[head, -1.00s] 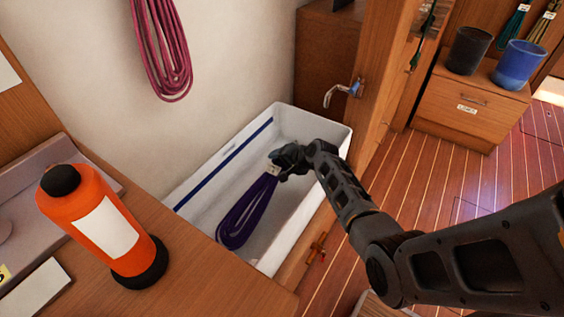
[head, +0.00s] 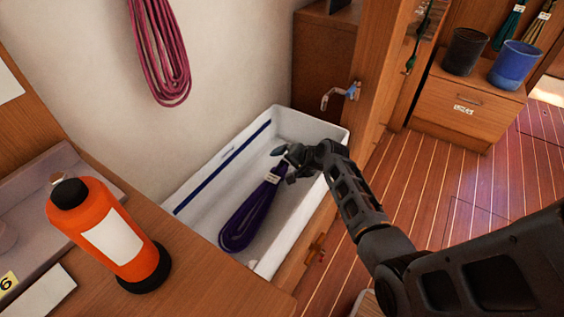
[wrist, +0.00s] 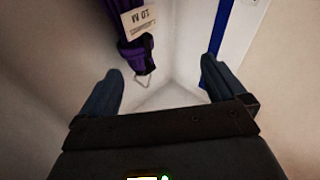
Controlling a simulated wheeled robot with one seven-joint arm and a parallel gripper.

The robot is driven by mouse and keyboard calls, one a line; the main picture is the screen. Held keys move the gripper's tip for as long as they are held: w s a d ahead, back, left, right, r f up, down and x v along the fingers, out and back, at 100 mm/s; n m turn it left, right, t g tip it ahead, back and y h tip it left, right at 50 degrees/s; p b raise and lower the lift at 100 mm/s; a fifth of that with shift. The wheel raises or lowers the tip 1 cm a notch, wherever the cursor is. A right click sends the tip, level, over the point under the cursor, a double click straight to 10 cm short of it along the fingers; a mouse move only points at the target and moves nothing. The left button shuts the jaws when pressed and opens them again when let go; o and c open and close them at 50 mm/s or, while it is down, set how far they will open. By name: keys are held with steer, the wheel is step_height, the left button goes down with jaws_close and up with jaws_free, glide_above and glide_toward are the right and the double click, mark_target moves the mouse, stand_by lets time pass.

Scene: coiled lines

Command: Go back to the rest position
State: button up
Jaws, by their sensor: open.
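My gripper (head: 287,163) is at the top end of a coiled purple line (head: 251,214) in a white bin (head: 340,132). The coil lies in the bin, with a pale label near its upper end. In the wrist view my gripper (wrist: 160,92) is open, with its two fingers wide apart and nothing between them. The purple coil (wrist: 116,12) shows there at the top, with a "10 M" tag and a small metal clip, apart from the fingers.
An orange bottle (head: 107,235) stands on the wooden counter at left. A pink coil (head: 160,50) hangs on the wall above the bin. A tap (head: 341,94) is beside a wooden post. A black cup (head: 466,51) and a blue cup (head: 516,64) stand on a cabinet.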

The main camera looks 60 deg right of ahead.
steer(key=shift+v, duration=1.55)
